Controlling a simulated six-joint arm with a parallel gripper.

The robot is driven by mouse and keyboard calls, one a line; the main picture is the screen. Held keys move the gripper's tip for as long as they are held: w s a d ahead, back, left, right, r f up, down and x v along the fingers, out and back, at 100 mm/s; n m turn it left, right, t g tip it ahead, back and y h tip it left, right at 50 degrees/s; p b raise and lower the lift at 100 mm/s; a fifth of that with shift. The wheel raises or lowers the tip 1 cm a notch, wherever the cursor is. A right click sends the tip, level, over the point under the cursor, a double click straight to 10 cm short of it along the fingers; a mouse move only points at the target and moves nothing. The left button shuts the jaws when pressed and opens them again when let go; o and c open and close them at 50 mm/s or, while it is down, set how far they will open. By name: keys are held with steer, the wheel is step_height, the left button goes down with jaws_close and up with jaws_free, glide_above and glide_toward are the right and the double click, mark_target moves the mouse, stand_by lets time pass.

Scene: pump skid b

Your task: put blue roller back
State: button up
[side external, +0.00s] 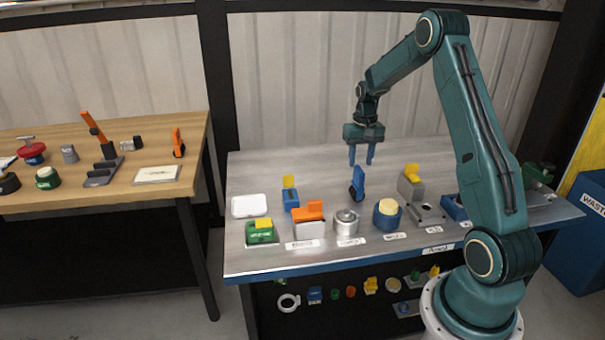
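Below the fingertips, a blue upright piece with a dark rounded lower part (357,184) stands on the bench. It looks like the blue roller, but it is too small to be sure. I cannot tell which place belongs to the roller.
A labelled front row on the bench (300,262) holds a green box (261,233), an orange-and-white block (308,220) and a silver round part (346,222). A grey block with a yellow tab (411,182) stands right. The back of the bench is mostly clear.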

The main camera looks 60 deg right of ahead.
step_height(320, 180, up, 8)
steer(key=shift+f, duration=0.2)
steer(key=shift+a, duration=0.15)
stand_by(0.5)
steer(key=s+a+r+n+t, duration=0.1)
steer(key=s+a+r+n, duration=0.1)
steer(key=a+r, duration=0.6)
steer(key=s+a+r+n+t, duration=0.1)
steer(key=s+a+r+n, duration=0.2)
steer(key=a, duration=0.9)
steer(key=s+a+n+t, duration=0.3)
steer(key=s+a+n, duration=0.1)
steer(key=s+a, duration=0.9)
steer(key=shift+s+a+r, duration=0.15)
steer(key=shift+s+r, duration=0.15)
steer(key=shift+s, duration=0.85)
